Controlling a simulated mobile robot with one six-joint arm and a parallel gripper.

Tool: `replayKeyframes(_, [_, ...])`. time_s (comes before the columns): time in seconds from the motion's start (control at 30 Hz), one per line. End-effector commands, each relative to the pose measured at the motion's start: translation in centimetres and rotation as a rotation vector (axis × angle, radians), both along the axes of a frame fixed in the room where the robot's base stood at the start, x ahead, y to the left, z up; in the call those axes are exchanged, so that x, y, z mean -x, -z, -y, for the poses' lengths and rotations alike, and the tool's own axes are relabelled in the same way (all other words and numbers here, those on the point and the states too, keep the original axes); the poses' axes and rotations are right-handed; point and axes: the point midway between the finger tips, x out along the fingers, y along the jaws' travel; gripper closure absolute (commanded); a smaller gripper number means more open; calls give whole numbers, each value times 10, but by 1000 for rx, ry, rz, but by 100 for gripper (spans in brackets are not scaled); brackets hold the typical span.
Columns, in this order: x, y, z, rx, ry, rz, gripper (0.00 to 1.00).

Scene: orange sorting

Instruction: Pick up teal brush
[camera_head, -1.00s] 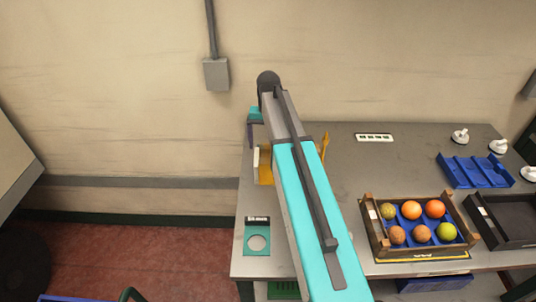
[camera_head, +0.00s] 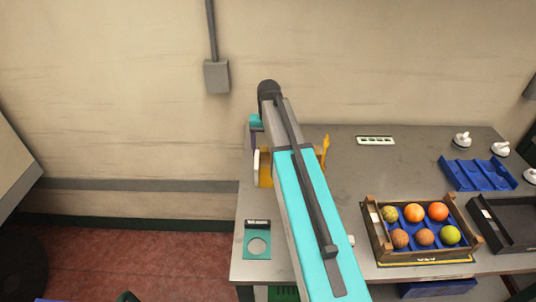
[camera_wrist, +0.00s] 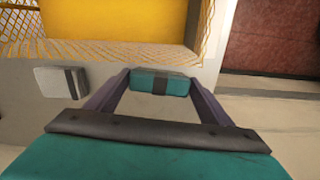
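The teal brush (camera_wrist: 160,82) is a teal block with a dark band around its middle in the wrist view. It lies ahead, between the tips of the two dark purple fingers of my gripper (camera_wrist: 158,78). The fingers stand wide apart, one on each side of it; whether they touch it is not clear. In the head view my gripper (camera_head: 254,138) points down at the table's far left corner.
A white brush (camera_wrist: 60,82) with a dark band sits to the left in the wrist view, near a yellow mesh-sided holder (camera_wrist: 115,22). A crate of oranges (camera_head: 376,236), blue tray (camera_head: 478,174) and black tray (camera_head: 508,222) stand right on the grey table (camera_head: 400,160). The wall is close behind.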

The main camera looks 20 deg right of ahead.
Motion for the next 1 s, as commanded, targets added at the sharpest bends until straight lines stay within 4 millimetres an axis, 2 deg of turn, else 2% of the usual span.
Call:
replayKeyframes(0.03, [0, 0, 0, 0, 0, 0, 35])
replayKeyframes(0.13, [0, 0, 0, 0, 0, 0, 52])
replayKeyframes(0.17, [0, 0, 0, 0, 0, 0, 54])
replayKeyframes(0.57, [0, -5, 1, 0, 1, 0, 54])
replayKeyframes(0.77, [0, -21, 1, 0, 1, 1, 54])
replayKeyframes(1.0, [0, -52, 1, 0, 1, 0, 54])
